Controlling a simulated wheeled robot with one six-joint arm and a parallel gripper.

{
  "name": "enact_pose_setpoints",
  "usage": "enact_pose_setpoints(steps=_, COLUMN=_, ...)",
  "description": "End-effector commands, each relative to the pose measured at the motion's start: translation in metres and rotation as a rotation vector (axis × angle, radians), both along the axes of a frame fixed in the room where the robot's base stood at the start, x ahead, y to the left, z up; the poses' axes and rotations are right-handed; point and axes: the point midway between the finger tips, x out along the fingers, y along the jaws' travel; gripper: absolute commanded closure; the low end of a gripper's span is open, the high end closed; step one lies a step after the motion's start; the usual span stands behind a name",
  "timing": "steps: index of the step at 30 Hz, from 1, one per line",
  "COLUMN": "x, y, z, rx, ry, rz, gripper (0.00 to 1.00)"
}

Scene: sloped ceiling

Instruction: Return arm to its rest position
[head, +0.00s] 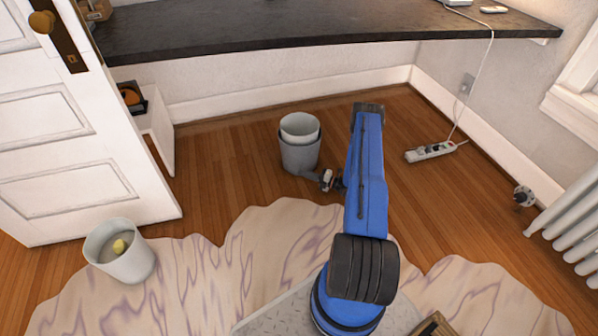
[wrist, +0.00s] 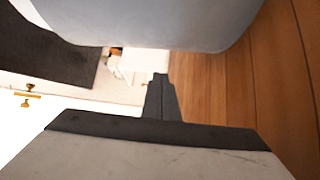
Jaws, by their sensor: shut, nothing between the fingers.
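My blue arm (head: 366,180) reaches out over the rug toward the desk. My gripper (wrist: 160,82) is shut and empty in the wrist view. In the head view my gripper (head: 327,180) is small, low beside the right front of a grey bin (head: 300,157), and partly hidden by my arm. The bin's rounded pale wall (wrist: 150,22) fills the top of the wrist view, close to the fingers. I cannot tell whether they touch. A lighter bin (head: 299,123) sits inside the grey one.
A dark desk top (head: 300,28) spans the back. A white door (head: 75,130) stands at the left. A pale bin (head: 125,262) with a yellow object (head: 119,246) is at the left rug edge. A power strip (head: 430,152) and a radiator (head: 572,225) are at the right.

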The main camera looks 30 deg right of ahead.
Motion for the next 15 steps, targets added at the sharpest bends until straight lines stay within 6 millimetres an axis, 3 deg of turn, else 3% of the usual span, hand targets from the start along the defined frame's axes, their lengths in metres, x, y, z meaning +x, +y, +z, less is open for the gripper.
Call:
enact_pose_setpoints(steps=7, x=-0.038, y=-0.026, z=0.000, rx=0.002, ry=0.001, rz=0.000, gripper=1.00)
enact_pose_setpoints(steps=15, x=-0.059, y=-0.039, z=0.000, rx=0.001, ry=0.001, rz=0.002, gripper=1.00)
